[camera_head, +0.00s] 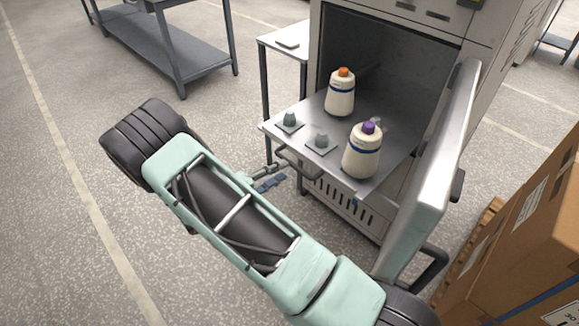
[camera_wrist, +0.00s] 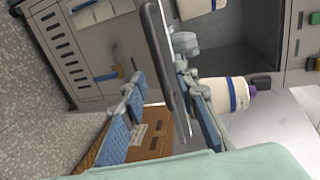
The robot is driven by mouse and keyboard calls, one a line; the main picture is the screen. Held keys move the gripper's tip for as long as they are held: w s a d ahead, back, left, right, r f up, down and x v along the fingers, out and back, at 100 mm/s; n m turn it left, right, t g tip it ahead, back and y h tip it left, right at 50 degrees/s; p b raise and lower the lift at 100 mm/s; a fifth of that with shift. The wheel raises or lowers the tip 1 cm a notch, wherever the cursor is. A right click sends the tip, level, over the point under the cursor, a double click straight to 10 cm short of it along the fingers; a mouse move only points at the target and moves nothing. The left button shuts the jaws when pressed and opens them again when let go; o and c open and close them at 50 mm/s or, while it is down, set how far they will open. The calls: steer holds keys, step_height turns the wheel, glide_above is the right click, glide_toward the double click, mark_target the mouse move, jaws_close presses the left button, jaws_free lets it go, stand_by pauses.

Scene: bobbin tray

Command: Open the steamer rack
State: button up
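The steamer rack (camera_head: 318,160) is a flat metal tray sticking out of the steamer's open chamber. It carries two white cones with blue bands, one orange-topped (camera_head: 340,92) and one purple-topped (camera_head: 362,150), and two grey pegs with no cone. A dark bar handle (camera_head: 297,162) runs along its front edge. My gripper (camera_head: 270,178) is just in front of this handle. In the wrist view its blue-padded fingers (camera_wrist: 160,85) are apart, with the dark handle bar (camera_wrist: 163,50) close to the right finger. Whether they touch is unclear.
The steamer door (camera_head: 436,155) stands open at the right of the rack. Cardboard boxes (camera_head: 530,235) on a pallet are further right. A small white side table (camera_head: 284,38) stands left of the steamer, a grey shelf unit (camera_head: 165,40) behind. Floor on the left is clear.

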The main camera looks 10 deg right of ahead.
steer(key=v, duration=0.6)
stand_by(0.4)
